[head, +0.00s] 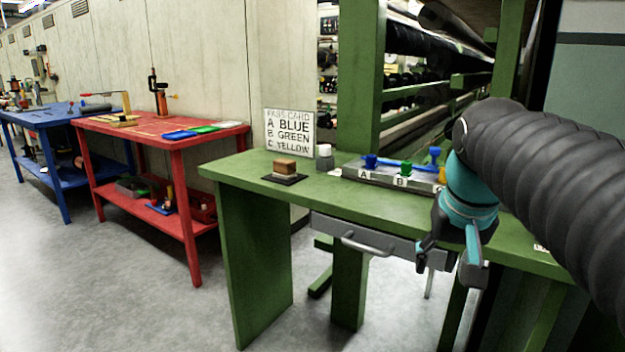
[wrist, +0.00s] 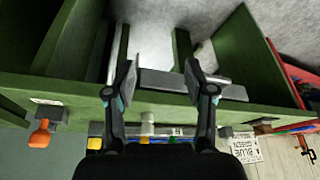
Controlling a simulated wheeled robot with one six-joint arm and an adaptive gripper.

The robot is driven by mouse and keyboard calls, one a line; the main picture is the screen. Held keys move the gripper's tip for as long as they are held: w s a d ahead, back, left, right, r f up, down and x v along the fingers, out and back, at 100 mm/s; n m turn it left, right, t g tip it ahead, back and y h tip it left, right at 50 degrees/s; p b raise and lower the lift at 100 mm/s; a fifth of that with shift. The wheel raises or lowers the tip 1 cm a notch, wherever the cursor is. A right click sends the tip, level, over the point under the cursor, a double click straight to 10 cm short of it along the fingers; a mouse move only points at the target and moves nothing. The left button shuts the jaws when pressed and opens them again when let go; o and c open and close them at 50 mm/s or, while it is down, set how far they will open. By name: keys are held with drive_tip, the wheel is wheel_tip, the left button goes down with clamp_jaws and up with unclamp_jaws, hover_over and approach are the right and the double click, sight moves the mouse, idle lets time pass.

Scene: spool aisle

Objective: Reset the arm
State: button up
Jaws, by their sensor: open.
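My gripper (head: 448,258) is at the end of my arm, in front of the green bench (head: 228,172) and near the drawer front, on the right of the head view. In the wrist view my gripper (wrist: 160,85) shows two fingers spread apart with nothing held between them. The grey drawer (head: 385,244) under the bench top has a handle at its left. In the wrist view the drawer (wrist: 165,80) lies behind the fingers. Whether a finger touches the drawer, I cannot tell.
On the bench stand a grey block (head: 385,186) with blue and green pegs, a white-capped jar (head: 325,158), a wooden block (head: 284,167) and a sign (head: 289,130). A red table (head: 150,140) and a blue table (head: 40,117) stand left. The floor (head: 130,290) at front left is clear.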

drive_tip(key=s+a+f+n+t, duration=0.1)
drive_tip(key=s+a+f, duration=0.3)
drive_tip(key=s+f, duration=0.7)
wheel_tip(320, 180, down, 4)
drive_tip(key=shift+s+r+n+y, duration=0.15)
drive_tip(key=shift+n+y, duration=0.15)
drive_tip(key=shift+n, duration=0.4)
